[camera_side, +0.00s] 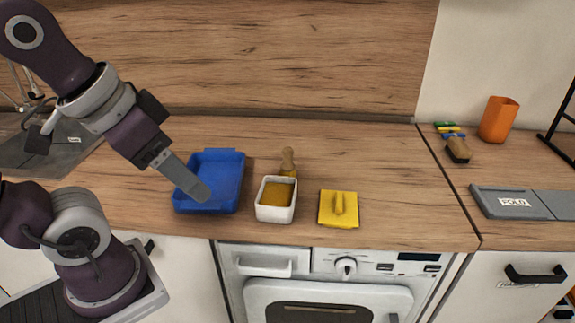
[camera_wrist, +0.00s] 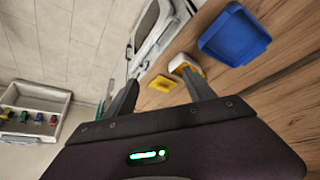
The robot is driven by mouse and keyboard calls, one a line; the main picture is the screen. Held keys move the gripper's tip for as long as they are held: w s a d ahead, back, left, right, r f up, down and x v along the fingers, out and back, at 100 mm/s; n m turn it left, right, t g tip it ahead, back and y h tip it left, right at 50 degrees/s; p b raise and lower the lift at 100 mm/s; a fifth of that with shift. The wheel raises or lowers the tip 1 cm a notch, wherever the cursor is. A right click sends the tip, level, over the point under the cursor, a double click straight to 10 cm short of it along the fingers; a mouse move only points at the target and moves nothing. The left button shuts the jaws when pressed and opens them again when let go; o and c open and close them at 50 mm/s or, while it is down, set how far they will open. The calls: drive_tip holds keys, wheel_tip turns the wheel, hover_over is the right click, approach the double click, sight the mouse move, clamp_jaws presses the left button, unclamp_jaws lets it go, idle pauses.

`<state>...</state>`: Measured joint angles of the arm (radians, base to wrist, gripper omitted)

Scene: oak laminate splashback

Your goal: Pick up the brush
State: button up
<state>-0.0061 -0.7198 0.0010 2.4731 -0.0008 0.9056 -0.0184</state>
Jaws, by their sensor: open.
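A brown, rounded object with a dark underside (camera_side: 458,151), which looks like a brush, lies on the right-hand counter. A wooden-handled object (camera_side: 288,159) stands behind the white container; its lower part is hidden, so I cannot tell whether it is also a brush. My gripper (camera_side: 200,191) points down to the right over the blue tray (camera_side: 239,162), seen nearly edge-on. In the wrist view my gripper (camera_wrist: 160,84) has its two fingers well apart with nothing between them. Neither brush-like object is clear in the wrist view.
The white container (camera_side: 276,214) holds something orange-brown. An orange cup (camera_side: 498,120), small coloured items (camera_side: 448,130) and a grey case (camera_side: 505,203) are on the right counter. The counter right of the yellow pad is clear.

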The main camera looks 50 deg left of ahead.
drive_tip(key=w+a+r+n+g, duration=0.1)
drive_tip(key=w+a+r+n, duration=0.15)
drive_tip(key=w, duration=0.65)
drive_tip(key=n+g, duration=0.5)
drive_tip(key=n, duration=0.6)
hover_over(288, 161)
drive_tip(key=a, duration=0.1)
wheel_tip(288, 161, down, 17)
drive_tip(key=shift+r, duration=0.1)
drive_tip(key=f, duration=0.4)
drive_tip(key=w+f, duration=0.1)
drive_tip(key=f, duration=0.2)
drive_tip(key=shift+a+f, duration=0.1)
clamp_jaws()
wheel_tip(288, 161, up, 10)
drive_tip(key=shift+s+r, duration=0.1)
